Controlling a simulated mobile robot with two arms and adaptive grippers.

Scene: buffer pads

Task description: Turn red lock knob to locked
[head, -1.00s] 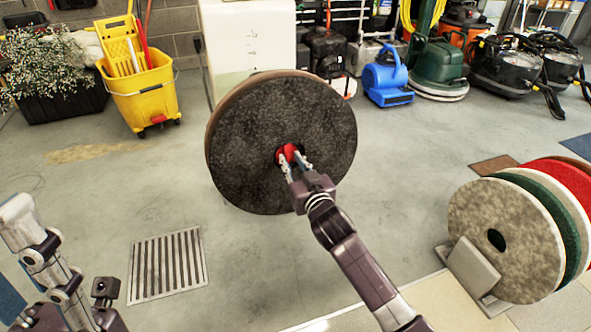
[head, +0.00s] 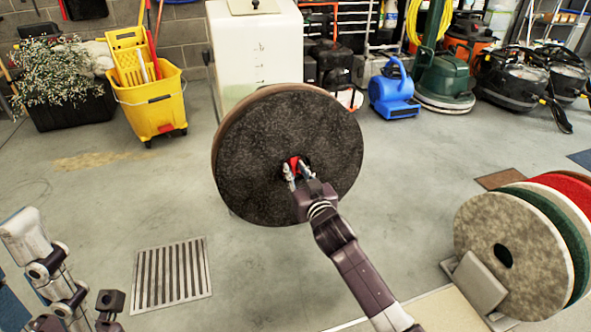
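The red lock knob (head: 292,163) sits in the centre hole of a round, dark grey buffer pad (head: 325,130) that faces me in the middle of the head view. My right gripper (head: 292,171) is at the knob, with its fingers on either side of it and seemingly closed on it. The fingers hide part of the knob, and its exact turn angle is hard to read. My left arm (head: 40,255) is at the lower left; its gripper fingers do not show clearly.
A rack of upright pads (head: 510,235) stands at the right. A floor drain grate (head: 172,275) lies at the lower left. A yellow mop bucket (head: 150,105), a white tank (head: 258,55) and a blue blower (head: 393,93) stand behind. The floor between is clear.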

